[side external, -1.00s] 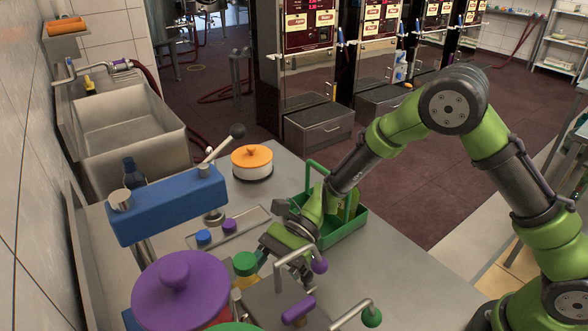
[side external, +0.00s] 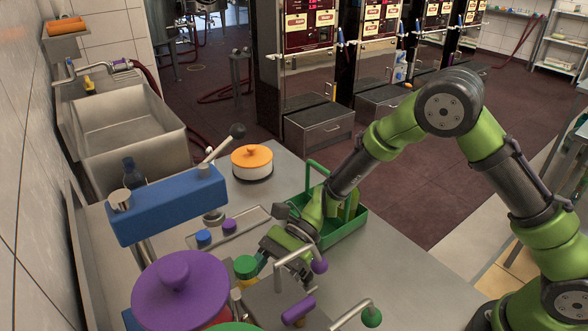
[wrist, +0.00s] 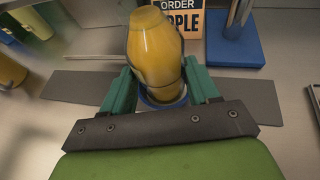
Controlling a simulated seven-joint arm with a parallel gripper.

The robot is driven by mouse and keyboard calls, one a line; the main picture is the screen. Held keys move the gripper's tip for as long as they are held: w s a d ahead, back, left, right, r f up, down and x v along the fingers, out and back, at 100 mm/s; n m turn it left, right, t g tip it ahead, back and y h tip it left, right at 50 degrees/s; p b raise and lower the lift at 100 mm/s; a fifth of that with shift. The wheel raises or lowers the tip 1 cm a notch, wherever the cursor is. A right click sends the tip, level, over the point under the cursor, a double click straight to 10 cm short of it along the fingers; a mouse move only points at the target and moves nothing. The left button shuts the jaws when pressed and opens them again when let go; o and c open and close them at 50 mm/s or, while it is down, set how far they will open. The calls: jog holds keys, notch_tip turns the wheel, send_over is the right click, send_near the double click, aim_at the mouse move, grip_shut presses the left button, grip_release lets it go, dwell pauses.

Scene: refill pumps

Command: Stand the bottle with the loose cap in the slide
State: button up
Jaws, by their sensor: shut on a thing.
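My gripper (wrist: 160,92) is shut on an amber bottle (wrist: 155,50) in the wrist view, with a teal finger on each side. A blue ring (wrist: 150,101) shows around the bottle's lower end. A flat grey strip (wrist: 262,98), possibly the slide, extends to both sides behind the fingers. In the side view my gripper (side external: 259,262) is at a green-capped bottle (side external: 246,267), whose lower part is mostly hidden by the purple lid and grey block. I cannot tell whether that cap is loose.
The purple-lidded pot (side external: 180,285) and blue pump head (side external: 165,205) stand close left of the gripper.

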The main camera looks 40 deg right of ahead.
aim_at(252, 261)
jog(key=shift+f, duration=0.1)
jog(key=o, duration=1.5)
jog(key=shift+c, duration=0.2)
jog(key=shift+r, duration=4.5)
